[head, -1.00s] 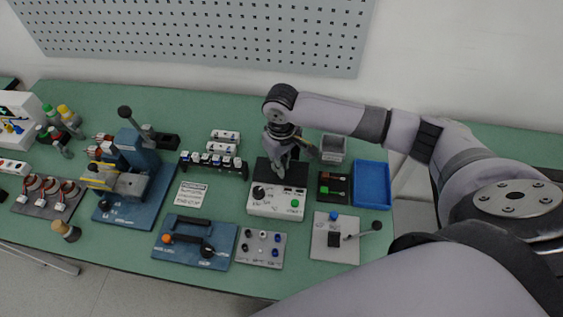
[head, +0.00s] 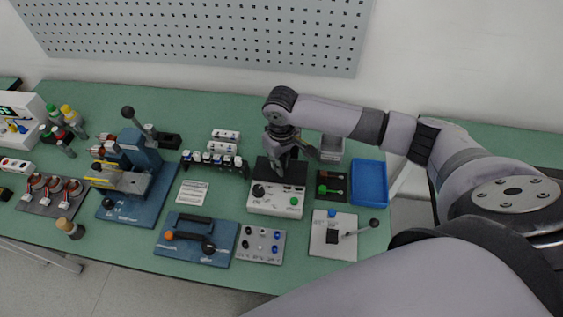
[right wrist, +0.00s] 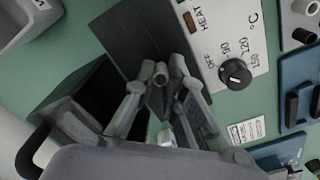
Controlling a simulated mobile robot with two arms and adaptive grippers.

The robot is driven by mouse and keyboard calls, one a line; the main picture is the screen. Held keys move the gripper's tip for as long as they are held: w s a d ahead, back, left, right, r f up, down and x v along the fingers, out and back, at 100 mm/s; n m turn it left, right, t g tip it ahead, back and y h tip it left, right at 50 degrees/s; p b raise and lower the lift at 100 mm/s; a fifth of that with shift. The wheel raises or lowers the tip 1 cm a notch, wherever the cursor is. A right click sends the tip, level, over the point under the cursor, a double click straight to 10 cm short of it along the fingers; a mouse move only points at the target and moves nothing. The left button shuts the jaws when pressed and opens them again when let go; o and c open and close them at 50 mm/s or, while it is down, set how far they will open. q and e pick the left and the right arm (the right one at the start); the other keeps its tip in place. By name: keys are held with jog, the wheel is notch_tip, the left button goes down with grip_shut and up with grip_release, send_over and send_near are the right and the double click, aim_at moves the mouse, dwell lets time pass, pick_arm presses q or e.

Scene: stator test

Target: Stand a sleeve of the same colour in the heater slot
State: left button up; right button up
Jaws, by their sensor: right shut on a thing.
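My right gripper (head: 284,166) points down over the black rear part. In the right wrist view, my right gripper (right wrist: 168,82) is shut on a grey hollow sleeve (right wrist: 160,78), held roughly upright between the fingertips, over the dark surface. The slot itself is hidden, and I cannot tell whether the sleeve's lower end is inside it. My left gripper is not in view.
Right of the heater are a black tray (head: 321,194) with red and green-handled items and a blue bin (head: 385,184). A grey bin (head: 332,148) stands behind. A rack of several white-topped pieces (head: 214,160) stands left. A lever plate (head: 320,247) and a socket plate (head: 248,254) lie in front.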

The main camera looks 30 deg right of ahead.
jog(key=shift+s+a+f, duration=0.1)
jog(key=shift+s+f, duration=0.4)
jog(key=shift+f, duration=0.3)
jog(key=o, duration=0.7)
jog(key=shift+o, duration=0.2)
jog(key=shift+w+f, duration=0.2)
jog(key=shift+w, duration=0.15)
jog(key=shift+r, duration=0.2)
notch_tip(320, 180, up, 8)
jog(key=shift+w, duration=0.15)
jog(key=shift+r, duration=0.1)
